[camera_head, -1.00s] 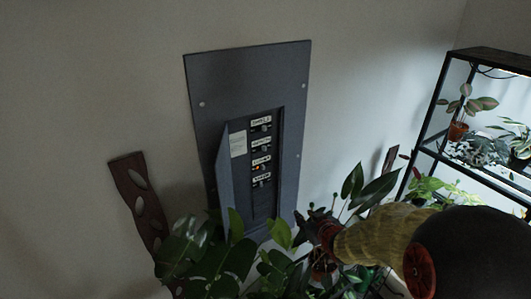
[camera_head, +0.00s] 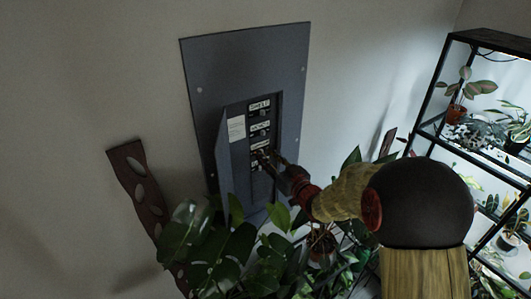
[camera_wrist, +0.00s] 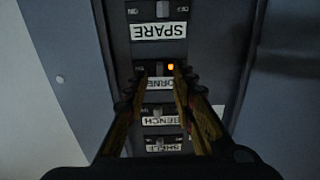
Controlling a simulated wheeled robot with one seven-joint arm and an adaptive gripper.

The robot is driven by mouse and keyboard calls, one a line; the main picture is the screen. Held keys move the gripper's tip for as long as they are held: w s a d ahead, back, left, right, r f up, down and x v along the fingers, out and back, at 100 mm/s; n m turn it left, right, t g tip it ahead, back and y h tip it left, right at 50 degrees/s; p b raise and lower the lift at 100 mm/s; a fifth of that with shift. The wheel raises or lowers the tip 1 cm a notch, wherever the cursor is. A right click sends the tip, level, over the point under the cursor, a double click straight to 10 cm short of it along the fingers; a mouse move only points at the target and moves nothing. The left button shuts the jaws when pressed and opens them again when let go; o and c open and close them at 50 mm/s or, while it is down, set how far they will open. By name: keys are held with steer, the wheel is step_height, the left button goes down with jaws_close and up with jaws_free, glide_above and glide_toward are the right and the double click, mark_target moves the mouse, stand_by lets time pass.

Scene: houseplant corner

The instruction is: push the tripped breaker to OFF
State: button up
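The grey breaker panel (camera_head: 243,60) is on the wall, its small door open to the left. It holds a column of labelled breakers; the wrist view shows them upside down. Whether the tips touch the switch is unclear. In the head view my gripper (camera_head: 270,157) covers the lower breakers.
The SPARE breaker (camera_wrist: 158,30) and the BENCH breaker (camera_wrist: 160,121) are close on either side. The open panel door (camera_head: 228,165) stands left of my gripper. Leafy plants (camera_head: 235,255) crowd below the panel. A black plant shelf (camera_head: 428,112) stands at the right.

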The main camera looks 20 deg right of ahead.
steer(key=shift+w+a, duration=0.2)
steer(key=shift+w, duration=0.4)
steer(key=c, duration=0.3)
jaws_close()
